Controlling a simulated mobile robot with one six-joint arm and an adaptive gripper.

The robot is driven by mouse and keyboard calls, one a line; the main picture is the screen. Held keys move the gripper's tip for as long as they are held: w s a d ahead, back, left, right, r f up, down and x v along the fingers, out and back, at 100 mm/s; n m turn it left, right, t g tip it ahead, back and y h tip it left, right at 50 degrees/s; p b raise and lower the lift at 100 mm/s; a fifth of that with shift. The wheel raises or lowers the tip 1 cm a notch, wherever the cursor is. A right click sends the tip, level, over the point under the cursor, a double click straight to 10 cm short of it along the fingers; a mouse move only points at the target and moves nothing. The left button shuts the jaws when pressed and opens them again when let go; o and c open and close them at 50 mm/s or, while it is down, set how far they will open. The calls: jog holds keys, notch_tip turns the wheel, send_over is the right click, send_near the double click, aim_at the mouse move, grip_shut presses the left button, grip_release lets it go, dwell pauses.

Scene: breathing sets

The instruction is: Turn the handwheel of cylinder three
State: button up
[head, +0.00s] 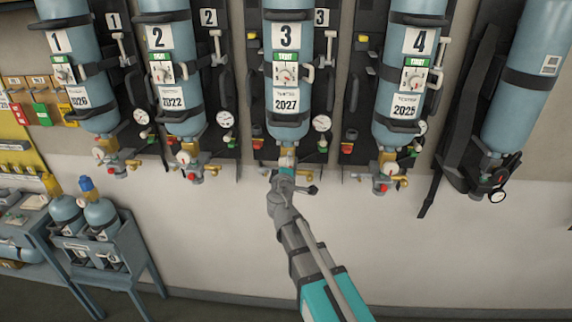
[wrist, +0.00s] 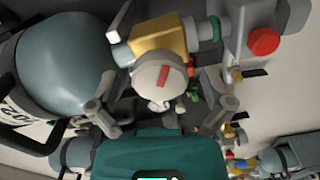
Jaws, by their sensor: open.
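Cylinder three (head: 287,75) is a blue-grey bottle hung upright on the wall, with a "3" label and a "2027" tag. Its valve is at the bottom end, partly hidden by my gripper (head: 289,178) in the head view. In the wrist view the blue-grey bottle (wrist: 65,65) lies at left and joins a brass valve body (wrist: 160,38). Contact cannot be told.
A red cap (wrist: 263,41) on a grey block sits beside the valve. Cylinder two (head: 172,75) and cylinder four (head: 408,75) hang on either side. A black-strapped set (head: 525,75) hangs far right. A rack (head: 100,245) with small bottles stands lower left. The wall below is bare.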

jog(key=s, duration=1.1)
jog(key=shift+s+a, duration=0.2)
jog(key=shift+s, duration=0.1)
jog(key=shift+d, duration=0.1)
dwell(4.1)
jog(key=s+d+f+m+g+h+b, duration=0.1)
jog(key=d+f+m+g+h, duration=0.3)
jog(key=d+f, duration=0.4)
jog(key=s+d+f+m+g+h+b, duration=0.15)
jog(key=d+f+m+g, duration=0.4)
jog(key=d, duration=0.55)
jog(key=s+d+f+m+g+y+b, duration=0.3)
jog(key=s+f+m+g+y, duration=0.2)
jog(key=s+f+g, duration=0.3)
jog(key=shift+s+f+y, duration=0.55)
jog(key=shift+s+f, duration=0.75)
jog(key=shift+f, duration=0.15)
jog(key=shift+g, duration=0.25)
